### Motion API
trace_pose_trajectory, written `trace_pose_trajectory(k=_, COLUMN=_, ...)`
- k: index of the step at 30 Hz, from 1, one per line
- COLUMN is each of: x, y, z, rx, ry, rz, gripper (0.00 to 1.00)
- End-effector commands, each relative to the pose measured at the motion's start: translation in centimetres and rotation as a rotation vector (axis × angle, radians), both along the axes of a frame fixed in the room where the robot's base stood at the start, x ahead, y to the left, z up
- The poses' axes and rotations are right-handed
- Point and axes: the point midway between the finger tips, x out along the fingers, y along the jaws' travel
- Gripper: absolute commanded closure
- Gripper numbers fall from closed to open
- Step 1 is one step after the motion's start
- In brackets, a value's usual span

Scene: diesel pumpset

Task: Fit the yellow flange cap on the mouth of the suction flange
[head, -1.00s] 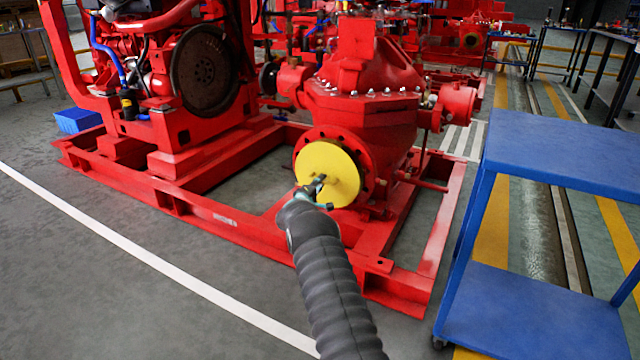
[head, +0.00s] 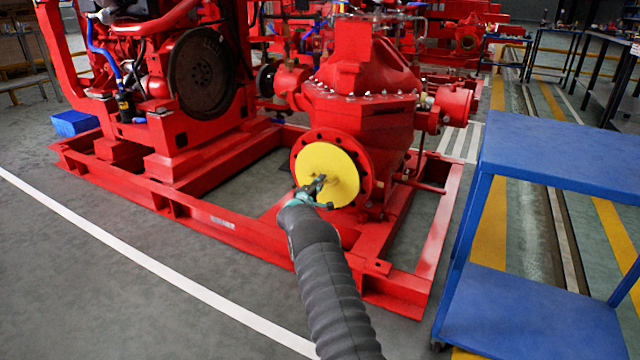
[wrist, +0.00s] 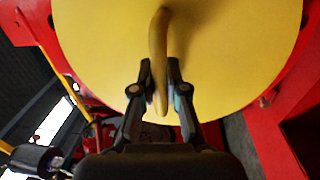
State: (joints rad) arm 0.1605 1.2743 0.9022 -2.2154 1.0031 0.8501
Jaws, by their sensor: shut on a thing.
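The yellow flange cap (head: 328,170) is a round disc in front of the red suction flange (head: 307,142) of the pump. I cannot tell whether the cap touches the flange. My gripper (head: 318,186) is at the cap's front. In the wrist view my gripper (wrist: 160,90) is shut on the curved handle of the cap (wrist: 225,40), one finger on each side. The mouth itself is hidden behind the cap.
The red base frame (head: 400,295) runs under and in front of the pump. A blue two-shelf cart (head: 560,150) stands close on the right. An engine with a dark flywheel (head: 203,72) is at the left. The grey floor at the front left is clear.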

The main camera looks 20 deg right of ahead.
Motion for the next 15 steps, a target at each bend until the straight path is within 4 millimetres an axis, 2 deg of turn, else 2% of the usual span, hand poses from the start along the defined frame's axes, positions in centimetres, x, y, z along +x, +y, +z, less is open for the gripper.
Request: trace_pose_trajectory(k=15, x=0.63, y=-0.77, z=0.12, rx=-0.001, ry=-0.002, rz=-0.001, gripper=1.0)
